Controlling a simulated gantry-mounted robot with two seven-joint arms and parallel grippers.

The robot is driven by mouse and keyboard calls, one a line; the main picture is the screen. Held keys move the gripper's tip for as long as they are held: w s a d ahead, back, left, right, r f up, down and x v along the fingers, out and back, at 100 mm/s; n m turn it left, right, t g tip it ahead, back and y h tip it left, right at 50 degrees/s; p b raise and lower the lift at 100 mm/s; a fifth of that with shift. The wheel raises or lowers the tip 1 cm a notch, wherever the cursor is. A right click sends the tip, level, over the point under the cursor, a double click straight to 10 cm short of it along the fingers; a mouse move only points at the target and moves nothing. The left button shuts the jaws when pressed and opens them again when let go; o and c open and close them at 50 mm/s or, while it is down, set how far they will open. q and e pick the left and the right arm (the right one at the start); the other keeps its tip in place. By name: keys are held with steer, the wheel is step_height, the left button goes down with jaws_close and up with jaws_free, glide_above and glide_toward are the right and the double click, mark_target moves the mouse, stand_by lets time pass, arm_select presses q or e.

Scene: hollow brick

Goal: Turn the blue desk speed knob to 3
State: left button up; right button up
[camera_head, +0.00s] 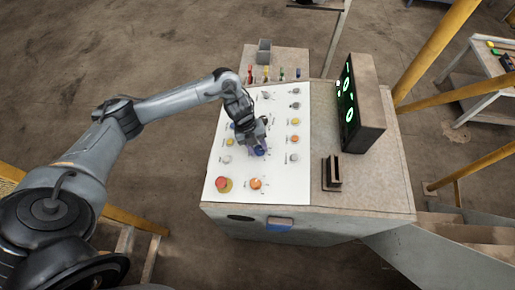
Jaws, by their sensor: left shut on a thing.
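The control desk's white panel (222,172) carries knobs and buttons. A blue knob (260,151) sits near the middle of the panel, partly hidden by my left gripper (257,147). My left arm comes in from the left, and its gripper points down with its fingers shut on the blue knob. The knob's pointer and the scale marks are too small to read. My right gripper is not in view.
A red button (222,184) and an orange button (256,183) lie at the panel's front. A screen with green marks (349,107) stands upright to the right. A dark slotted holder (332,173) stands below the screen. Yellow rails (436,50) are at the right.

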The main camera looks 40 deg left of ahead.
arm_select(q)
steer(key=shift+m+b, duration=0.35)
steer(key=shift+m, duration=0.25)
steer(key=o, duration=1)
steer(key=shift+o, duration=0.2)
steer(key=shift+a+r, duration=0.2)
steer(key=shift+r, duration=0.25)
steer(key=v, duration=1)
steer(key=shift+d, duration=0.2)
